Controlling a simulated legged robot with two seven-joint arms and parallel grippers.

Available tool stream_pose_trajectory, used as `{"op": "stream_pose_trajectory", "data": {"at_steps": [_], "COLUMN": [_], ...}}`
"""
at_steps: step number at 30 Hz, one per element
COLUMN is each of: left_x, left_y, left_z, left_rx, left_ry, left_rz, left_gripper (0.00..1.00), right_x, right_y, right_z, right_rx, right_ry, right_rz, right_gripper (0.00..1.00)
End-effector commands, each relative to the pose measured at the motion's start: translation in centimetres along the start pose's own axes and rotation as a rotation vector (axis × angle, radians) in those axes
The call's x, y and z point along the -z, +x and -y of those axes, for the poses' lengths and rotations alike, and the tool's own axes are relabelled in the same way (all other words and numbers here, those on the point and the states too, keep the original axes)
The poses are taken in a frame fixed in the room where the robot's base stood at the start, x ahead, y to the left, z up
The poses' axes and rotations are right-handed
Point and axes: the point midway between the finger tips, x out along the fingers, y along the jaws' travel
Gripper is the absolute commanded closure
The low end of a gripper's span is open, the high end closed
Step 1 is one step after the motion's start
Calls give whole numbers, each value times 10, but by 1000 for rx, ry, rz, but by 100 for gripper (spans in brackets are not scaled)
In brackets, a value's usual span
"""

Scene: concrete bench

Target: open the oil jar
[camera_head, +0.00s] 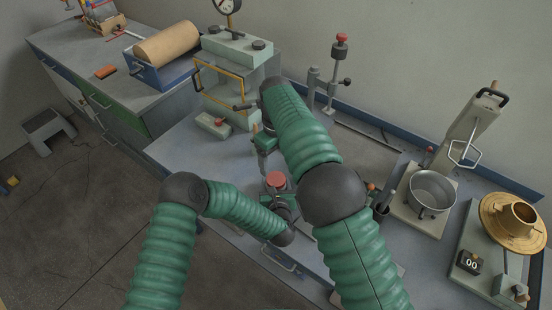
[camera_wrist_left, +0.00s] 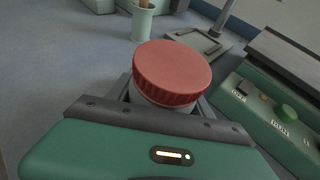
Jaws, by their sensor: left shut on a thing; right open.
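The oil jar's red ribbed lid (camera_head: 275,180) shows in the middle of the bench in the head view. In the left wrist view the lid (camera_wrist_left: 172,72) sits on the jar, with a little of the pale jar body below it. My left gripper (camera_head: 280,200) is shut on the jar below the lid; its dark fingers show either side of the jar in the wrist view. My right gripper (camera_head: 264,145) is open, above and to the left of the lid in the head view, apart from it. My right forearm hides part of the bench behind.
A green cup with a brown handle (camera_wrist_left: 143,22) stands beyond the jar. A green machine with switches (camera_wrist_left: 285,115) is close on the right in the wrist view. A metal pan (camera_head: 432,190) and a brass piece (camera_head: 512,222) stand right. Bench left of the jar is clear.

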Motion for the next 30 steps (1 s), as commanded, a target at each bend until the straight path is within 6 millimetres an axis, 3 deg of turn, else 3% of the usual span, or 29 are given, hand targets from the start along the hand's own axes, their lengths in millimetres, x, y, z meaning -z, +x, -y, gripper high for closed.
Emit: {"op": "stream_pose_trajectory", "data": {"at_steps": [3,7,19,29,30], "left_x": [2,2,2,2,2], "left_y": [0,0,0,0,0], "left_z": [0,0,0,0,0], "left_rx": [0,0,0,0,0], "left_ry": [1,1,1,1,1], "left_rz": [-3,-3,-4,-4,-4], "left_gripper": [100,100,100,100,100], "right_x": [0,0,0,0,0], "right_y": [0,7,73,80,80], "right_z": [0,1,1,1,1], "right_rx": [1,1,1,1,1], "right_ry": [148,197,194,193,193], "right_rz": [2,2,1,3,3], "right_gripper": [27,27,27,27,32]}}
